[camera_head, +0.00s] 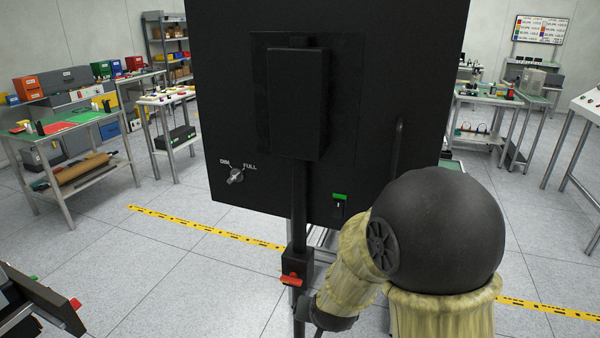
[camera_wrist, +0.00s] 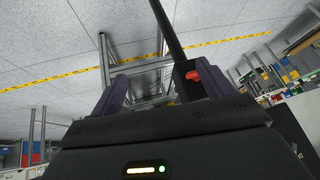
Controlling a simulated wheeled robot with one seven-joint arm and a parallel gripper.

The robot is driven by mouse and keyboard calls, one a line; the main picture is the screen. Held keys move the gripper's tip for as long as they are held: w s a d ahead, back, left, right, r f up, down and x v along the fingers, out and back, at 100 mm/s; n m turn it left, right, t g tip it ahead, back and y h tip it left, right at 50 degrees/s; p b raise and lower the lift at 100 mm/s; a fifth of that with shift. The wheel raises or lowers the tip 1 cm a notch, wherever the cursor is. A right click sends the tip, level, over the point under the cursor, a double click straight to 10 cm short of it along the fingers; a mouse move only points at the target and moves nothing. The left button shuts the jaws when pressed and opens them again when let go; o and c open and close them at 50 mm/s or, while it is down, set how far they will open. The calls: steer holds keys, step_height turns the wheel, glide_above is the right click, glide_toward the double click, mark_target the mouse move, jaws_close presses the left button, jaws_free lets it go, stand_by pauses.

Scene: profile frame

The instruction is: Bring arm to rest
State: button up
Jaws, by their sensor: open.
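My arm, with a dark round joint and pale yellowish sleeves, fills the lower right of the head view. My gripper is out of sight there. In the wrist view my gripper (camera_wrist: 163,88) has its two dark fingers wide apart, with nothing seen held between them. A black pole (camera_head: 299,205) with a black clamp and a red lever (camera_head: 292,279) stands beside my forearm in the head view. In the wrist view the red lever (camera_wrist: 193,75) shows near the right finger; I cannot tell whether they touch.
A large black panel (camera_head: 225,100) with a DIM/FULL knob (camera_head: 236,176) and a green-topped switch (camera_head: 340,198) stands close ahead. Workbenches (camera_head: 75,128) stand to the left and right. Yellow floor tape (camera_head: 190,224) crosses the floor. Open floor lies at lower left centre.

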steer(key=s+d+r+n+g+h, duration=0.15)
steer(key=s+d+r+g, duration=0.25)
steer(key=s+d, duration=0.7)
steer(key=w+p+v, duration=0.2)
steer(key=p+v, duration=1)
steer(key=shift+d+r, duration=0.25)
steer(key=shift+d, duration=0.05)
steer(key=shift+w+y, duration=0.15)
steer(key=shift+y, duration=0.1)
